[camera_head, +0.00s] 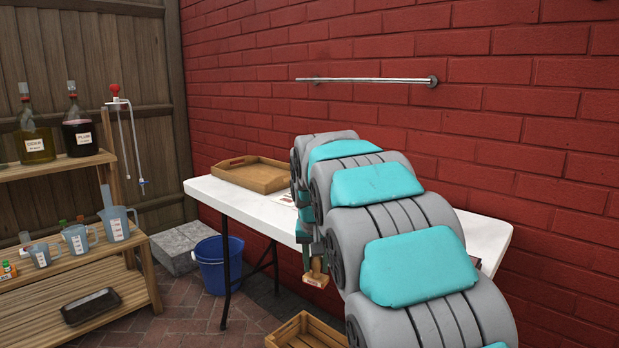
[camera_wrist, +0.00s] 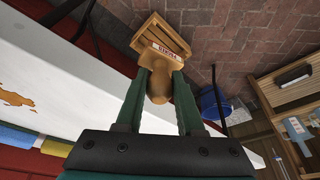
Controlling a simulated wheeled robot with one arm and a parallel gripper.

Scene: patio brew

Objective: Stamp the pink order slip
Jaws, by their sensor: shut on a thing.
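My gripper (camera_wrist: 160,88) is shut on a wooden stamp with a rounded handle (camera_wrist: 158,84) and a labelled base pointing away from the fingers. In the head view the stamp (camera_head: 316,277) hangs below my arm, in front of the table's near edge and lower than its top. The white table (camera_head: 250,208) stands along the brick wall. I cannot make out the pink order slip in either view; my arm hides much of the tabletop. A pale sheet (camera_head: 284,198) shows partly beside my arm, its kind unclear.
A wooden tray (camera_head: 249,174) sits on the table's left part. An orange-brown patch (camera_wrist: 15,98) shows on the white surface. A slatted crate (camera_head: 303,331) and a blue bucket (camera_head: 217,264) stand on the floor. A shelf (camera_head: 92,268) with jugs stands left. A metal rail (camera_head: 365,80) crosses the wall.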

